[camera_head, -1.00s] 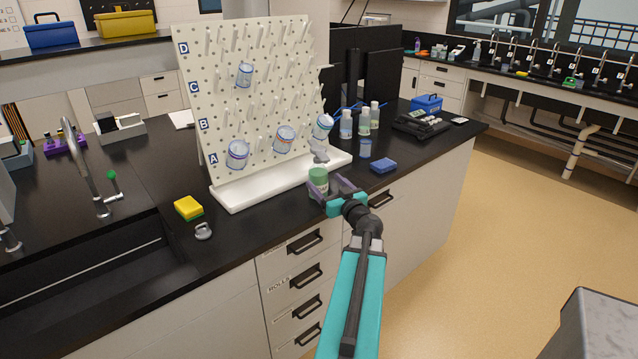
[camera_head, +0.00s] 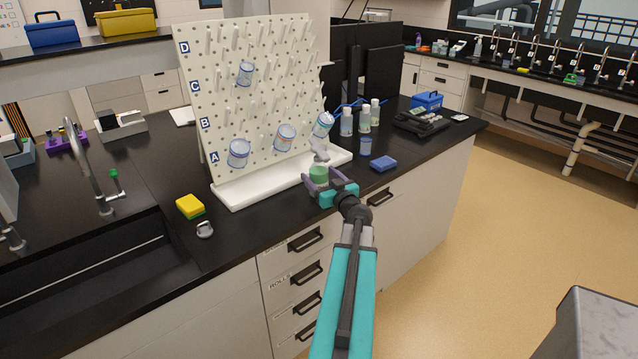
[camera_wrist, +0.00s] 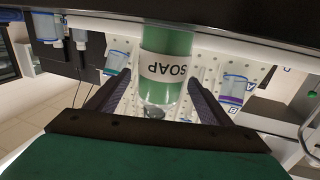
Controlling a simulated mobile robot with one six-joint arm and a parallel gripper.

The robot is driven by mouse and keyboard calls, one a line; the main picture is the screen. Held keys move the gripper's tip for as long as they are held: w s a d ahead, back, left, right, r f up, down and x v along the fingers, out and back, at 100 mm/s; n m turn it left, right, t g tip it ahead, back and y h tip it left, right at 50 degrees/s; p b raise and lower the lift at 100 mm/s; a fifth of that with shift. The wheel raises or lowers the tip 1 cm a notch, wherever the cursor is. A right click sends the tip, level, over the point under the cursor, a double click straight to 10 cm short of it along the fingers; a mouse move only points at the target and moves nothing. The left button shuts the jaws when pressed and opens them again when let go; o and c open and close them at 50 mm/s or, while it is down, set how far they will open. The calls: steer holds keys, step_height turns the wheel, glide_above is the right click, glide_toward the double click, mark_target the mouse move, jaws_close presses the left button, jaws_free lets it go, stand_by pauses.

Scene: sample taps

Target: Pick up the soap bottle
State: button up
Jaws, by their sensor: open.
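The soap bottle (camera_wrist: 166,62) has a green body and a white label reading SOAP. It appears upside down in the wrist view, between the two dark jaws of my gripper (camera_wrist: 158,100). The lower part of the bottle is hidden by my gripper in the head view. Small gaps seem to show between jaws and bottle.
The pegboard drying rack (camera_head: 250,95) stands behind the bottle, with several beakers on its pegs. A yellow sponge (camera_head: 190,206) lies to the left near the sink (camera_head: 90,275). Several squeeze bottles (camera_head: 365,119) stand behind at the right.

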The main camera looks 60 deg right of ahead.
steer(key=shift+p+x, duration=0.75)
steer(key=shift+x, duration=0.35)
steer(key=shift+p+x, duration=0.7)
steer(key=shift+x, duration=0.7)
steer(key=shift+a, duration=0.1)
steer(key=shift+c, duration=0.3)
steer(key=c, duration=1.7)
steer(key=shift+r, duration=0.2)
steer(key=s+r+b, duration=0.1)
steer(key=s+b, duration=0.1)
steer(key=s, duration=0.3)
steer(key=s+r+b, duration=0.2)
steer(key=s, duration=0.3)
steer(key=s+a+r+b, duration=0.1)
steer(key=s+b, duration=0.2)
steer(key=s, duration=0.3)
steer(key=shift+r, duration=0.3)
